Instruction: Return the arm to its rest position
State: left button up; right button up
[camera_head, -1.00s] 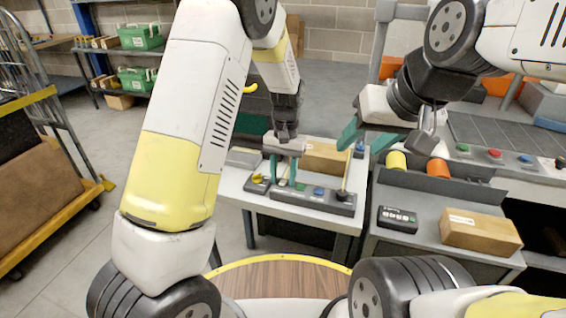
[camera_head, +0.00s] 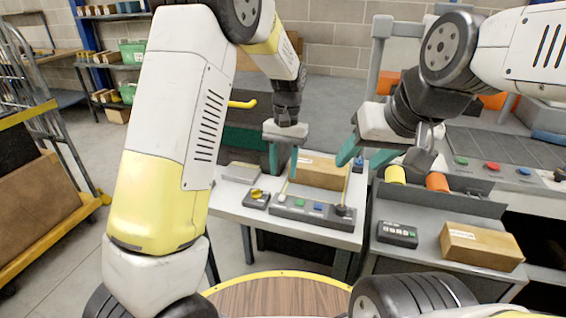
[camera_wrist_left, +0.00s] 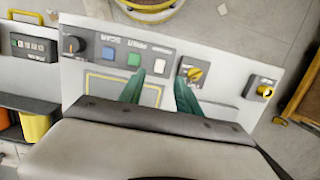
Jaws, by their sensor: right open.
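My left gripper (camera_head: 283,175) hangs fingers down above the left bench, with its teal fingers apart and nothing between them. In the left wrist view its fingertips (camera_wrist_left: 160,76) are spread, over the near side of a grey button panel (camera_wrist_left: 125,56). The panel (camera_head: 312,210) carries a dark knob and blue, green and white buttons. It lies clear of the fingers in the head view. My right gripper (camera_head: 358,163) is open and empty, between the left bench and the right-hand console, with its teal fingers spread.
A cardboard box (camera_head: 320,174) lies behind the panel. A yellow-knobbed switch box (camera_head: 256,199) stands left of the panel. A cart (camera_head: 45,195) stands at left.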

pick_arm(q)
jog(key=s+a+r+n+t+h, duration=0.1)
jog(key=s+a+r+t+h, duration=0.1)
jog(key=s+a+r, duration=0.4)
jog(key=s+a+r+n+t+h, duration=0.1)
jog(key=s+a+r+t, duration=0.2)
jog(key=r, duration=0.5)
jog(key=s+a+r+t, duration=0.1)
jog(key=s+a, duration=0.1)
jog(key=s, duration=0.4)
jog(key=s+a+r+n+t, duration=0.1)
jog(key=s+a+t, duration=0.1)
jog(key=s, duration=0.4)
jog(key=shift+a+r, duration=0.3)
jog(key=shift+a, duration=0.55)
jog(key=shift+s, duration=0.1)
